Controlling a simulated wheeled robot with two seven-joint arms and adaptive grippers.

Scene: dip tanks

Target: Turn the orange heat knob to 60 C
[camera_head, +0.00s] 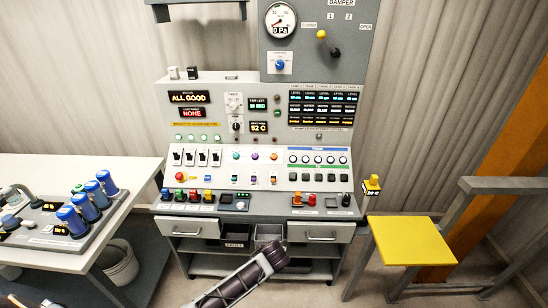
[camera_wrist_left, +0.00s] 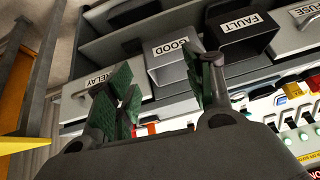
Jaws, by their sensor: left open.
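The console's small orange knob (camera_head: 273,156) is at the right end of a short row with a teal knob (camera_head: 236,156) and a purple knob (camera_head: 255,156). A display (camera_head: 259,127) above the row reads 52 C. The setting of the orange knob is too small to read. In the head view my left arm reaches in low in front of the console, well below the knob; its fingers cannot be made out there. In the left wrist view my left gripper (camera_wrist_left: 164,82) is open and empty, with the bins beyond its fingers. My right gripper is not in view.
Below the console ledge are a GOOD bin (camera_wrist_left: 178,62), a FAULT bin (camera_wrist_left: 240,40) and drawers (camera_head: 320,233). Coloured plugs (camera_head: 193,195) and red-orange parts (camera_head: 312,199) stand on the ledge. A side table (camera_head: 75,165) is left, a yellow seat (camera_head: 412,240) right.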

